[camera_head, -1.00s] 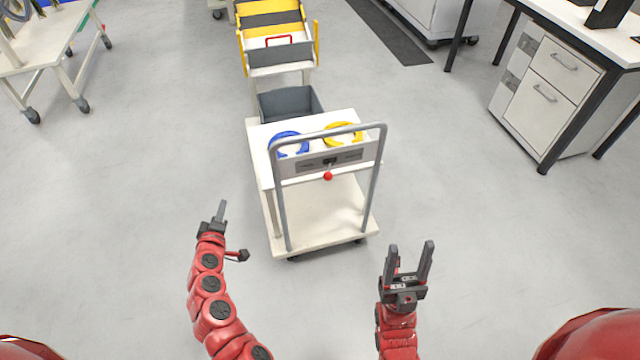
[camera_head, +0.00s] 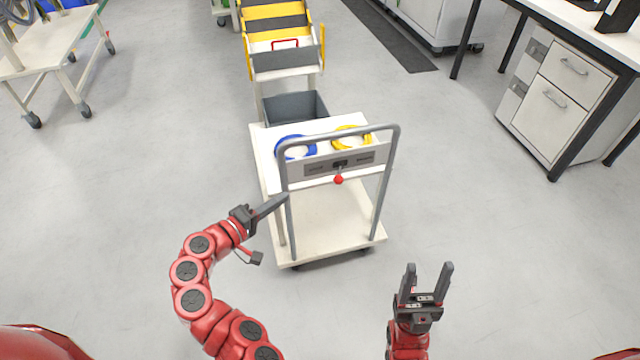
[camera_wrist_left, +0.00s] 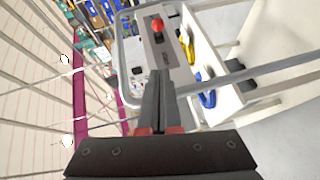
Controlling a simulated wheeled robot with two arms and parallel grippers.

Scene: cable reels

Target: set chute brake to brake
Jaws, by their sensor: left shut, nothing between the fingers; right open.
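The chute brake is a lever with a red ball knob (camera_head: 338,180) on a grey label panel (camera_head: 318,166) at the near end of the white cart. The knob hangs below a dark slot, near the panel's middle. The lettering is too small to read. In the left wrist view the red knob (camera_wrist_left: 157,25) shows beyond the fingertips. My left gripper (camera_head: 286,198) is shut and empty, pointing right beside the cart's left handle post, apart from the knob. My right gripper (camera_head: 427,268) is open and empty, in front of the cart's right corner.
The cart's grey tube handle (camera_head: 397,150) frames the panel. A blue ring (camera_head: 280,150) and a yellow ring (camera_head: 345,145) lie on its top. A grey bin (camera_head: 295,106) and a yellow-striped chute (camera_head: 275,22) stand behind.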

